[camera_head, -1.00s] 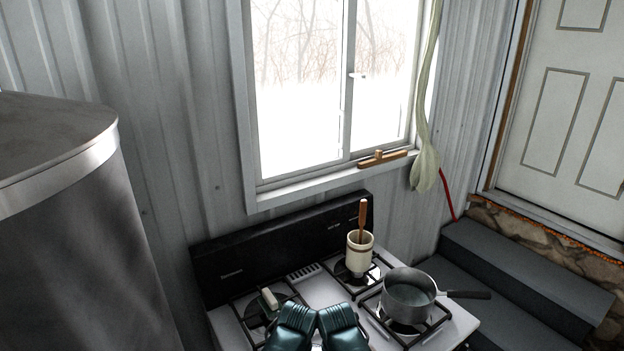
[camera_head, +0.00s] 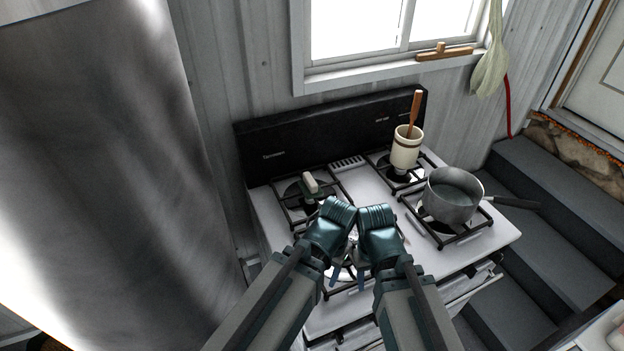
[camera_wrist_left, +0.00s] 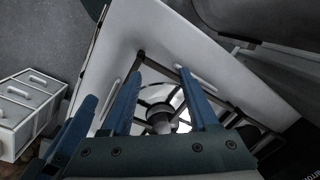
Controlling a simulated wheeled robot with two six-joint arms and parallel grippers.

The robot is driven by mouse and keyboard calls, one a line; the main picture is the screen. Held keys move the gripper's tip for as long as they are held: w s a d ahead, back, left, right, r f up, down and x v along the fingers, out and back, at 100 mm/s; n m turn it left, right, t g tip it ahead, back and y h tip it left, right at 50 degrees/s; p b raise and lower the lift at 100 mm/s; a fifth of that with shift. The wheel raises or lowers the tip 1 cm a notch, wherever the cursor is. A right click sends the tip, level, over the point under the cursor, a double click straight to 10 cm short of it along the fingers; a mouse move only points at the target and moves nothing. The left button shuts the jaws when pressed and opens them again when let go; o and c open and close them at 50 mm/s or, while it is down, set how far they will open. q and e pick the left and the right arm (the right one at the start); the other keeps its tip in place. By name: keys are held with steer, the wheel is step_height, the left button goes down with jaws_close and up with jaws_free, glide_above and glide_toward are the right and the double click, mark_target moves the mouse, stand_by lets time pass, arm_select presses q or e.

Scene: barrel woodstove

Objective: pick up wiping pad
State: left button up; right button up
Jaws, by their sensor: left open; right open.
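A small pad with a pale block-like handle and a dark base, which looks like the wiping pad (camera_head: 311,182), lies on the back left burner of the stove (camera_head: 284,226) in the head view. My left gripper (camera_head: 337,268) and right gripper (camera_head: 364,274) are side by side over the front left part of the stove, pointing down, nearer the camera than the pad and apart from it. Both are open and empty. Their fingers are partly hidden by the wrists. In the left wrist view, the left gripper's blue fingers (camera_wrist_left: 160,88) stand apart above a burner (camera_wrist_left: 160,118). I cannot make out the pad there.
A cream crock (camera_head: 406,150) with a wooden-handled utensil stands on the back right burner. A grey saucepan (camera_head: 452,200) sits on the front right, its handle pointing right. A large metal cylinder (camera_head: 110,160) stands left. Dark steps (camera_head: 540,230) are at right.

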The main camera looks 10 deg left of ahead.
arm_select(q)
steer(key=shift+o, duration=0.3)
steer(key=shift+o, duration=0.2)
steer(key=w+a+r+n+p, duration=0.1)
steer(key=w+r+n+p, duration=0.3)
steer(key=w, duration=1)
step_height(320, 180, up, 3)
steer(key=p, duration=0.2)
steer(key=shift+f+p, duration=0.2)
steer(key=shift+p, duration=0.1)
step_height(320, 180, up, 7)
steer(key=n+t+p, duration=0.1)
steer(key=n+p, duration=0.6)
glide_above(310, 179)
steer(key=s+d, duration=0.1)
arm_select(e)
step_height(310, 179, up, 13)
arm_select(q)
steer(key=f+b, duration=0.9)
steer(key=shift+w+a, duration=0.3)
steer(key=shift+w, duration=0.05)
arm_select(e)
step_height(310, 179, down, 8)
steer(key=shift+f, duration=0.25)
